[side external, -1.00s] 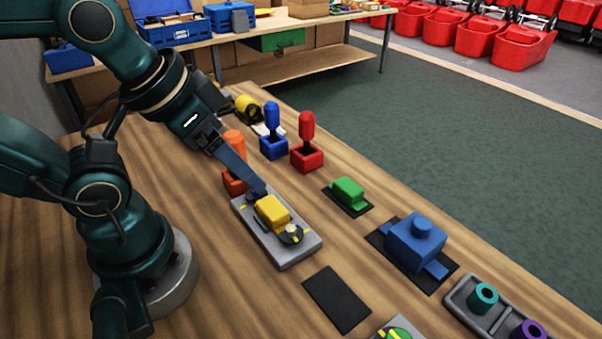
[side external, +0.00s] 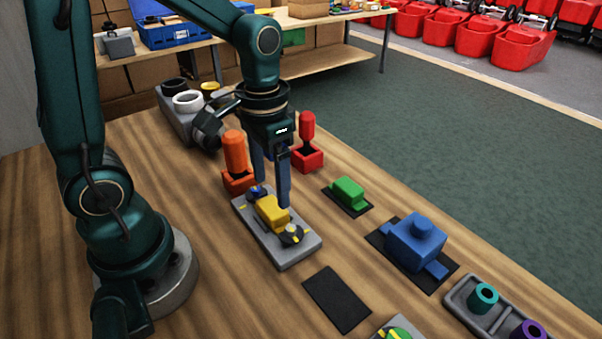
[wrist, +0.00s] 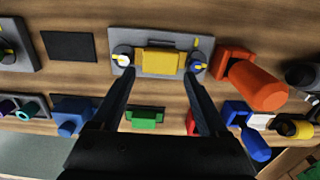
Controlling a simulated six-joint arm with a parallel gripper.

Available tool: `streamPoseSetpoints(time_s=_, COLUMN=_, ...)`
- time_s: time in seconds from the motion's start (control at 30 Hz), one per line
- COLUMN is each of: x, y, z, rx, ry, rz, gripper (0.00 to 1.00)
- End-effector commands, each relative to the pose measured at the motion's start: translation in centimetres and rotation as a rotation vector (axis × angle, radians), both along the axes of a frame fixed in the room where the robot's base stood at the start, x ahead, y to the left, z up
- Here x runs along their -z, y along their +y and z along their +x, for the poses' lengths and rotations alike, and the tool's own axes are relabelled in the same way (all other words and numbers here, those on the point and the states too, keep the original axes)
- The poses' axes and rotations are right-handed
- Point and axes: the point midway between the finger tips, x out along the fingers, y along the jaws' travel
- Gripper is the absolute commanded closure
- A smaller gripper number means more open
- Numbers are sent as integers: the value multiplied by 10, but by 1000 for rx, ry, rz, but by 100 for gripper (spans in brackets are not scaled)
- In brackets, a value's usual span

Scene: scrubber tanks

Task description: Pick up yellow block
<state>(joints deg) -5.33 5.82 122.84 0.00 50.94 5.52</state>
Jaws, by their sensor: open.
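The yellow block (side external: 271,213) sits on a grey plate (side external: 289,259) between two round dials. It also shows in the wrist view (wrist: 160,61), lying across the plate between the dials. My gripper (side external: 272,196) points down over the plate, with its two fingers apart and nothing between them. In the side view the fingertips are near the yellow block's height, one towards the far dial and one by the block's right side. In the wrist view the fingers (wrist: 157,84) reach towards the block's two ends. I cannot tell whether they touch anything.
An orange-handled block (side external: 235,155) stands close behind the plate. A red-handled block (side external: 307,150) and a green block (side external: 348,193) are to the right. A blue block (side external: 415,240) lies farther right. A bare black mat (side external: 337,299) lies in front.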

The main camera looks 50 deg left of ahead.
Motion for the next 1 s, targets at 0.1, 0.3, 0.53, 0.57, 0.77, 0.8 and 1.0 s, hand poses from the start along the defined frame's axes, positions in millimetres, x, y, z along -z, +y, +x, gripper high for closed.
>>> streamPoseSetpoints(time_s=0.1, x=10, y=1, z=-2, rx=-4, ry=14, rz=-1, gripper=22)
streamPoseSetpoints(time_s=0.3, x=34, y=0, z=-3, rx=-4, ry=15, rz=-1, gripper=22)
streamPoseSetpoints(time_s=0.53, x=51, y=1, z=-2, rx=-3, ry=10, rz=0, gripper=22)
streamPoseSetpoints(time_s=0.57, x=51, y=1, z=-2, rx=-3, ry=9, rz=0, gripper=22)
streamPoseSetpoints(time_s=0.77, x=52, y=1, z=-1, rx=-3, ry=7, rz=0, gripper=22)
streamPoseSetpoints(time_s=0.8, x=52, y=1, z=-1, rx=-3, ry=7, rz=0, gripper=22)
streamPoseSetpoints(time_s=1.0, x=52, y=1, z=-1, rx=-3, ry=7, rz=0, gripper=95)
